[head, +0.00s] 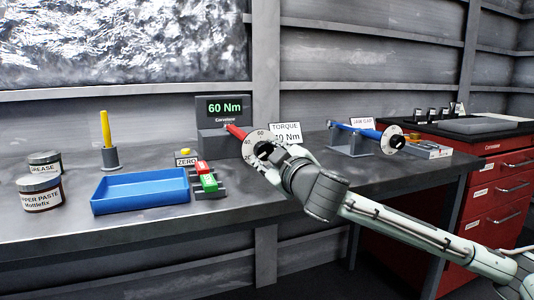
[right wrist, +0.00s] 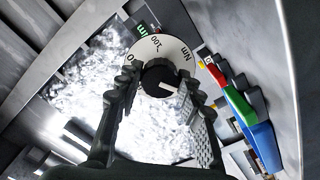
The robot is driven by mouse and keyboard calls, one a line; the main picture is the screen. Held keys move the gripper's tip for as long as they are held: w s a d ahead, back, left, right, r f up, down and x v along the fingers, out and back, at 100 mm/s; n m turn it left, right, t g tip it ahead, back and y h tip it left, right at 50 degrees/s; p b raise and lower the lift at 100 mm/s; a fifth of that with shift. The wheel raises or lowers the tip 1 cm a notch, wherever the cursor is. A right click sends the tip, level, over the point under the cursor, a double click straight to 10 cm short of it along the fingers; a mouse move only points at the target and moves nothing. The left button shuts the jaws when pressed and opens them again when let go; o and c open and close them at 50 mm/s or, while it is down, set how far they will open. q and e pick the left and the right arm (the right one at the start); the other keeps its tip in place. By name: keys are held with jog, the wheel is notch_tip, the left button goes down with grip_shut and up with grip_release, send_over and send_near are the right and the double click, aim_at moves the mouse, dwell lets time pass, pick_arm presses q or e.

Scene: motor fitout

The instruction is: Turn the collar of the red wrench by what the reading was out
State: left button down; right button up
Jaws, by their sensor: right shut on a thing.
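The red wrench (head: 237,132) sits with its head at the grey tester (head: 212,143), whose green display (head: 225,107) reads 60 Nm. Its white scale dial (head: 256,135) faces me at the handle end; the wrist view shows the dial (right wrist: 172,46) with 0, 100 and Nm marks. My right gripper (head: 270,153) is at that end, its fingers on either side of the black collar (right wrist: 162,77), shut on it. A torque card (head: 287,128) behind is partly hidden by dial and gripper; it seems to read 40 Nm. My left gripper is out of view.
A blue wrench (head: 358,130) rests on a stand at right, beside a red cabinet (head: 500,190). A blue tray (head: 140,203), red and green blocks (head: 205,178), a ZERO label (head: 187,161), a yellow-handled tool (head: 106,128) and two jars (head: 42,195) stand left on the bench.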

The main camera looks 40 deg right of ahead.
jog(key=o, duration=1.2)
jog(key=shift+c, duration=0.2)
notch_tip(320, 180, up, 10)
